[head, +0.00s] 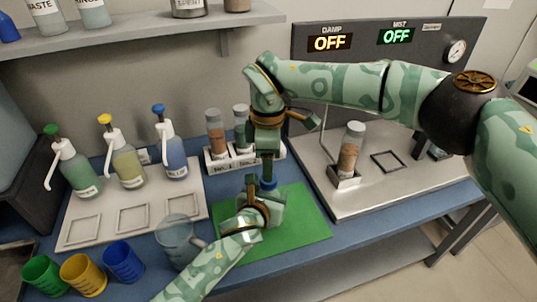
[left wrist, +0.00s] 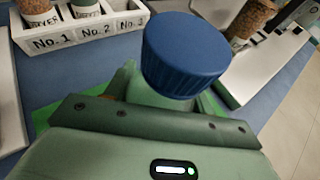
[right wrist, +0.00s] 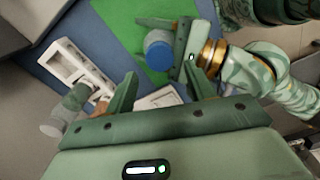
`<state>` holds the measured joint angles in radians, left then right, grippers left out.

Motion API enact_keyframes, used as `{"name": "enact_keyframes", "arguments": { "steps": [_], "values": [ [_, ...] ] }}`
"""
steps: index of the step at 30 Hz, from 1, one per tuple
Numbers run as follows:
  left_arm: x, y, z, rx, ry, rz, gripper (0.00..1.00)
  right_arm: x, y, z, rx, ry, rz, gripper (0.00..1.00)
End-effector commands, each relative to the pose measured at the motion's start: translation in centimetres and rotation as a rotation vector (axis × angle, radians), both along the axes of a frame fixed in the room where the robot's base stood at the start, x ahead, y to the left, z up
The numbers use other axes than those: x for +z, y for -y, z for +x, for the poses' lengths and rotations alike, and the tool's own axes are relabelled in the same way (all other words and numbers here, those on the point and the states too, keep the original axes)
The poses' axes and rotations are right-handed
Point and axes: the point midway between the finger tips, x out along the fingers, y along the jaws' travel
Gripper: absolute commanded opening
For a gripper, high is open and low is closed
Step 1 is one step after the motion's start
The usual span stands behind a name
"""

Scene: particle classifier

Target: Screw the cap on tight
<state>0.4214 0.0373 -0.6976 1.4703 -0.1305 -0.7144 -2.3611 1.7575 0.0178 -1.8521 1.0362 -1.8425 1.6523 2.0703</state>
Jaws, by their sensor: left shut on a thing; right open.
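A small container with a ribbed blue cap (left wrist: 187,55) is held in my left gripper (head: 262,208) above the green mat (head: 308,222). The cap is on top of it; I cannot tell how tightly it sits. The cap also shows in the right wrist view (right wrist: 159,57), beyond my right fingertips. The container's body is mostly hidden by the left fingers. My right gripper (head: 267,168) points down just above the cap. Its fingers (right wrist: 161,85) are open with nothing between them.
A white numbered rack (head: 222,165) with capped vials stands behind the mat. Another vial (head: 350,150) stands on the grey machine (head: 400,195) at right. Pump bottles (head: 126,160), a clear beaker (head: 175,240) and coloured cups (head: 82,275) are at left.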

Motion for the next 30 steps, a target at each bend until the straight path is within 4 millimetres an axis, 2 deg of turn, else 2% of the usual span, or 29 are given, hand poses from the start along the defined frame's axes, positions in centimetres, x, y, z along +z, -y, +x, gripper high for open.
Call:
{"name": "enact_keyframes", "arguments": {
  "steps": [5,12,18,24,30],
  "values": [
    [0.0,0.0,0.0,0.000,0.000,0.000,0.00,0.7,-0.1,-0.1,0.403,-0.002,0.001,0.54],
    [0.0,0.0,0.0,0.000,0.000,0.000,0.00,1.9,-0.1,-0.1,1.143,-0.002,0.002,0.54],
    [0.0,0.0,0.0,0.000,0.000,0.000,0.00,2.8,0.0,0.0,1.625,-0.001,0.001,0.54],
    [0.0,0.0,0.0,0.000,0.000,0.000,0.00,3.2,0.1,0.1,1.861,0.000,0.002,0.54],
    [0.0,0.0,0.0,0.000,0.000,0.000,0.00,3.3,0.1,0.1,1.901,0.001,0.002,0.54]
  ]
}}
